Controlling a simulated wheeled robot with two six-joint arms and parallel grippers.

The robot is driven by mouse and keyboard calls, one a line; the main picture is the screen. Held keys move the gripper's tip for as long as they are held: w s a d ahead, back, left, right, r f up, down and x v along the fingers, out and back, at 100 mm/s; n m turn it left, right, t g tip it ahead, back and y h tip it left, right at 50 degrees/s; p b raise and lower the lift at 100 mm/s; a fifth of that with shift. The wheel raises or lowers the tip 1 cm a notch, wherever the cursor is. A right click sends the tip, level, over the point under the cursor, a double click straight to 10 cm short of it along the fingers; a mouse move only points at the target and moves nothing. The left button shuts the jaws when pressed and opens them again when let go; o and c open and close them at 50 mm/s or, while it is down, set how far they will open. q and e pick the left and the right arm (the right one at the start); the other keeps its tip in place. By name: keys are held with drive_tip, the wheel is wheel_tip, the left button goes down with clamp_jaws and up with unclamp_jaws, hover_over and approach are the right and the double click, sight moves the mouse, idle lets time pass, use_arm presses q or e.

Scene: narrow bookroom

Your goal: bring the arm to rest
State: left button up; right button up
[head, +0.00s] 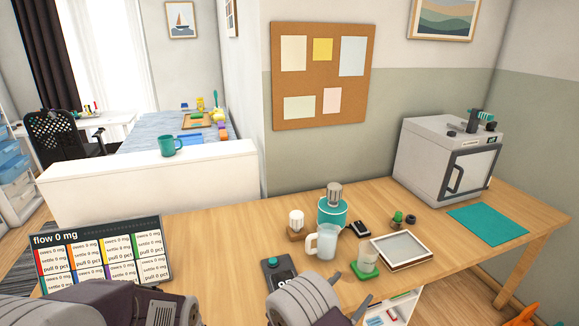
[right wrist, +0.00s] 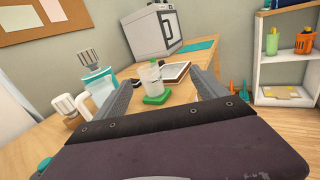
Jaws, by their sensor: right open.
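My right arm comes in at the bottom middle of the head view, with its gripper (head: 308,298) low over the front of the wooden table (head: 215,235). In the right wrist view the two fingers of this gripper (right wrist: 163,82) stand wide apart with nothing held between them. A clear cup on a green base (head: 366,262) stands on the table beyond the fingers; it also shows in the right wrist view (right wrist: 154,85). My left arm shows at the lower left of the head view; its fingers cannot be made out.
A display panel (head: 104,252) stands at left. A grey oven-like box (head: 448,158) and a teal mat (head: 487,225) are at right.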

drive_tip(key=d+r+m+g+h, duration=0.2)
drive_tip(key=d+r+m, duration=0.1)
drive_tip(key=d+r, duration=0.2)
drive_tip(key=s+d+r+m+g+p, duration=0.4)
drive_tip(key=s+d+r+m+g, duration=0.3)
drive_tip(key=s+d+m+g, duration=0.45)
drive_tip(key=s+a+f+m+g+y+p, duration=0.1)
drive_tip(key=s+f+m+y, duration=0.1)
drive_tip(key=s+m+y, duration=0.3)
drive_tip(key=s+a+f+m+g+y+p, duration=0.1)
drive_tip(key=s+a+f+g+y, duration=0.15)
drive_tip(key=s, duration=0.45)
drive_tip(key=w+a+f+m+t+y, duration=0.1)
drive_tip(key=w+a+m+t+y, duration=0.1)
drive_tip(key=a, duration=0.3)
drive_tip(key=w+a+f+m+t+y, duration=0.1)
drive_tip(key=w+a+m+t+y, duration=0.1)
drive_tip(key=a+m+t+y, duration=0.1)
drive_tip(key=a+m+y, duration=0.1)
drive_tip(key=a+y, duration=0.1)
drive_tip(key=a, duration=0.1)
drive_tip(key=shift+w+f, duration=0.35)
drive_tip(key=shift+f, duration=0.05)
drive_tip(key=shift+a, duration=0.15)
